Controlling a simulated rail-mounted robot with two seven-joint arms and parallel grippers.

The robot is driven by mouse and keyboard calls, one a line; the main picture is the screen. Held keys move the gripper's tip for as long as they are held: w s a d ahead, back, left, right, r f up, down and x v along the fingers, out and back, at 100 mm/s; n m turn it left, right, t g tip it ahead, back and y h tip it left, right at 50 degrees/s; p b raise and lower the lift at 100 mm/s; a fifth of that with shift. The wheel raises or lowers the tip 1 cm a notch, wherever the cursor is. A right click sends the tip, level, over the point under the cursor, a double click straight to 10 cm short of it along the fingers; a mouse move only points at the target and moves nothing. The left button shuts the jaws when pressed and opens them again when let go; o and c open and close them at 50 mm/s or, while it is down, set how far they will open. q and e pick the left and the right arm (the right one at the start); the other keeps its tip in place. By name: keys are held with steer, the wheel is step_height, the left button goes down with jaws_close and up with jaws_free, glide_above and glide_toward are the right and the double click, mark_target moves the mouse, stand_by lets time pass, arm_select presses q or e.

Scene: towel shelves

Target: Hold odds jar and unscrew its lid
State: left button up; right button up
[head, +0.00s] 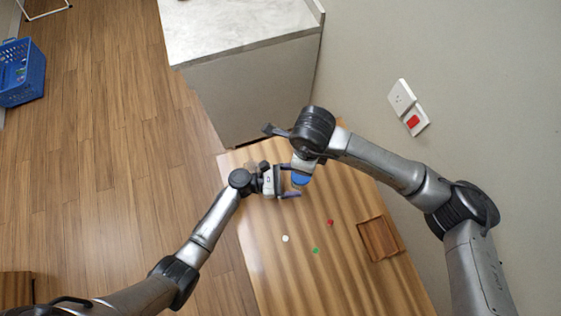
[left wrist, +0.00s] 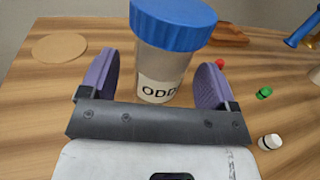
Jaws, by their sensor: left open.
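The odds jar (left wrist: 163,72) stands upright on the table in the left wrist view, clear-walled, with a label reading "ODD" and the rest unseen.
White (head: 285,238), green (head: 315,250) and red (head: 330,222) small pieces lie on the wooden table (head: 275,275). A wooden tray (head: 380,239) is at the right edge. A round tan disc (left wrist: 58,47) lies beyond the left finger. The table's front area is mostly clear.

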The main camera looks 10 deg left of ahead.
arm_select(q)
steer(key=shift+w+d, duration=0.2)
steer(key=shift+d, duration=0.5)
